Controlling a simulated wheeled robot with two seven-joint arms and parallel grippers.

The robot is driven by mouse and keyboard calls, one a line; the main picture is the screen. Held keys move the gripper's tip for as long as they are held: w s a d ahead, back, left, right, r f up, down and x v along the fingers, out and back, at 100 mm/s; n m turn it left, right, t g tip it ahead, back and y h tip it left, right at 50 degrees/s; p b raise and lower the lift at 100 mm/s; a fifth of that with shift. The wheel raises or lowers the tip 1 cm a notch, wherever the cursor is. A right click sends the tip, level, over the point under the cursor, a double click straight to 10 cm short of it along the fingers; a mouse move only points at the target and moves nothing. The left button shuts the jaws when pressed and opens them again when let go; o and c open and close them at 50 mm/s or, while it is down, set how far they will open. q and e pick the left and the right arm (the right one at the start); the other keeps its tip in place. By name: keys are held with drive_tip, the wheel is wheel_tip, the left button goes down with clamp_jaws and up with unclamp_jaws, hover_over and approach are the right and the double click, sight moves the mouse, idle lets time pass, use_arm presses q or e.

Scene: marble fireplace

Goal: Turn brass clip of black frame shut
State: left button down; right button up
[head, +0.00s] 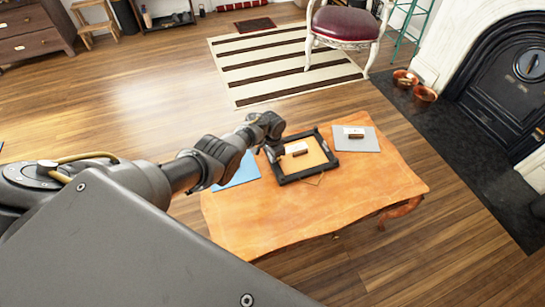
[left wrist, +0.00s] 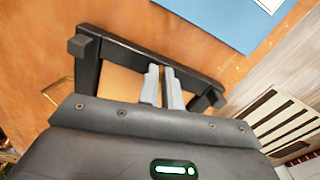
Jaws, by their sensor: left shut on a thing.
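The black frame (head: 312,174) lies on the orange wooden table, with a tan panel (head: 318,158) inside it. In the left wrist view, its dark bar (left wrist: 150,55) runs behind my fingers. My left gripper (head: 272,154) is at the frame's left side in the head view. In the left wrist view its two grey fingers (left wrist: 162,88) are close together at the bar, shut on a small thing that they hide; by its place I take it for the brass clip. A thin brass loop (left wrist: 57,92) sticks out beside the frame. My right gripper is not in view.
The table (head: 265,222) has bare room in front of the frame. A blue sheet (head: 240,174) lies left of it, partly behind my arm. A grey mat (head: 369,143) with a small brown block (head: 356,136) lies right. A chair (head: 345,25) stands behind.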

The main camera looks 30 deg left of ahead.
use_arm(q)
drive_tip(key=shift+w+m, duration=0.1)
drive_tip(key=shift+m, duration=1)
drive_tip(key=c, duration=1.6)
unclamp_jaws()
